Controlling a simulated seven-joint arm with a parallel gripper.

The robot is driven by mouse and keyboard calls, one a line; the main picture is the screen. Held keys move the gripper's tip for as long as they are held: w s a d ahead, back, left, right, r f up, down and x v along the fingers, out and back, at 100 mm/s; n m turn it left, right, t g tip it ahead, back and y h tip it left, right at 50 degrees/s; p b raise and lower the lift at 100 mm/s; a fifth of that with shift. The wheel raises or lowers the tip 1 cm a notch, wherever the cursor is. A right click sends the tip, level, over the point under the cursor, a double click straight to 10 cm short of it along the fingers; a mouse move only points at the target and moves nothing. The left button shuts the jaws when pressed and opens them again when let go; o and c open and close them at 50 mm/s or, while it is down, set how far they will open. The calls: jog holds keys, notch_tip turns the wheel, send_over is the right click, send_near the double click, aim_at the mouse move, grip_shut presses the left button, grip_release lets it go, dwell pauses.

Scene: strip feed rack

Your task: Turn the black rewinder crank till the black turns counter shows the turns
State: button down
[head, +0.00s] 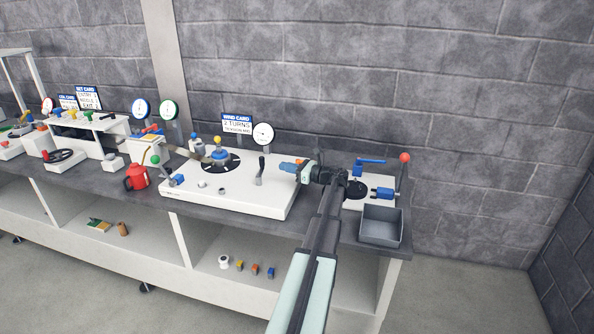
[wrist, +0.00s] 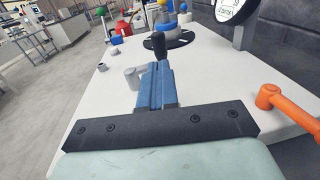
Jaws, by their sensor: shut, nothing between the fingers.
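The rewinder crank (head: 259,172) stands on the white bench unit, a dark arm with its knob up. In the wrist view its black handle (wrist: 158,43) shows just beyond my fingers, which hide part of the crank. The round turns counter (head: 263,134) has a white face and dark rim on a post behind. It is cut off at the top of the wrist view (wrist: 236,8), and its reading is too small to tell. My gripper (head: 284,165), with blue fingers, is shut and empty to the right of the crank. Contact with the handle cannot be told.
A wind card (head: 237,124) reading 2 TURNS stands left of the counter. A black disc with blue and yellow knob (head: 219,157) lies left of the crank. An orange handle (wrist: 285,105) is right of my fingers. A grey bin (head: 381,227) stands at the right end.

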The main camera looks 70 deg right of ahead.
jog(key=w, duration=0.4)
jog(key=w+d, duration=0.1)
jog(key=w, duration=0.1)
jog(key=shift+w, duration=0.2)
jog(key=shift+w+d+n+y, duration=0.2)
jog(key=shift+n+y, duration=0.3)
jog(key=shift+y, duration=0.3)
jog(key=shift+w+d+n+y, duration=0.25)
jog(key=shift+n+y, duration=0.25)
jog(key=shift+y, duration=0.3)
jog(key=shift+w+d+n+y, duration=0.1)
jog(key=shift+w+n+y, duration=0.2)
jog(key=shift+n+y, duration=0.35)
jog(key=shift+w+a, duration=0.15)
jog(key=shift+a, duration=0.05)
jog(key=shift+w, duration=0.5)
jog(key=shift+w+d, duration=0.1)
jog(key=s+d, duration=0.1)
jog(key=s, duration=0.3)
jog(key=s+d, duration=0.2)
jog(key=s, duration=0.2)
jog(key=s+d, duration=0.2)
jog(key=s, duration=0.3)
